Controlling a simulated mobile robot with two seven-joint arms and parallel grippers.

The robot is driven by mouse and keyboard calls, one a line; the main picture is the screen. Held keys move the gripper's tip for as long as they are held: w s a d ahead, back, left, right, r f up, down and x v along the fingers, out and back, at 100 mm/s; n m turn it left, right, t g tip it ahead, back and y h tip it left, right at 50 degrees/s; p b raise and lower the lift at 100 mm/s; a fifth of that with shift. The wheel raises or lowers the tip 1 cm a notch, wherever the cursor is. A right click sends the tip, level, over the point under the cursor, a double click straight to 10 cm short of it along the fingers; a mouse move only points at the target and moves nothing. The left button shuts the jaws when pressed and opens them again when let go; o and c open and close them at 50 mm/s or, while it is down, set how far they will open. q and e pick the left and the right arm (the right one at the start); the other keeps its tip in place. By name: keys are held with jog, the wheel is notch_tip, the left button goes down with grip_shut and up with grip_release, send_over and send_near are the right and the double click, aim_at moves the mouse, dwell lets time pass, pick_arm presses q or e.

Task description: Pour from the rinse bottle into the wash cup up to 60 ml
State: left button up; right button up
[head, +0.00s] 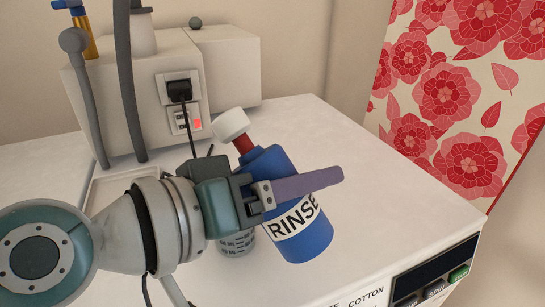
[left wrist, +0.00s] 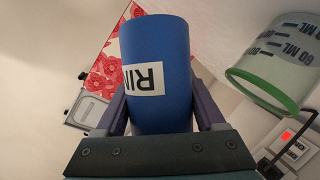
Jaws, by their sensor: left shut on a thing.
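The rinse bottle (head: 297,244) is blue with a white RINSE label, a red neck and a white top. It leans with its top to the upper left in the head view. My left gripper (head: 305,185) is shut around its body, with a purple finger across the front. The bottle also fills the middle of the left wrist view (left wrist: 160,60), between both fingers. The wash cup (head: 238,244) is mostly hidden behind my gripper and the bottle. In the left wrist view the cup (left wrist: 290,50) shows a green rim and ml marks, including 60 ML. Its liquid level cannot be read.
A pale machine (head: 125,95) with a black plug (head: 180,88) and cord stands behind. A shallow white tray (head: 105,200) lies at left. A control panel (head: 435,280) is on the front edge. The white top (head: 390,200) is clear on the right.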

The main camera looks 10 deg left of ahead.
pick_arm(q)
jog(key=shift+a+r+n+h, duration=0.1)
jog(key=shift+r+n+h, duration=0.3)
dwell(1.1)
jog(key=shift+f+n+h+b, duration=0.3)
jog(key=shift+f+n+b, duration=0.25)
jog(key=shift+b, duration=1.05)
dwell(0.9)
jog(key=shift+r+n+t+h+b, duration=0.35)
jog(key=shift+r+n, duration=0.15)
jog(key=shift+n, duration=0.25)
dwell(1.8)
jog(key=shift+f+n+b, duration=0.2)
jog(key=shift+n+b, duration=0.2)
jog(key=shift+b, duration=0.1)
dwell(1.0)
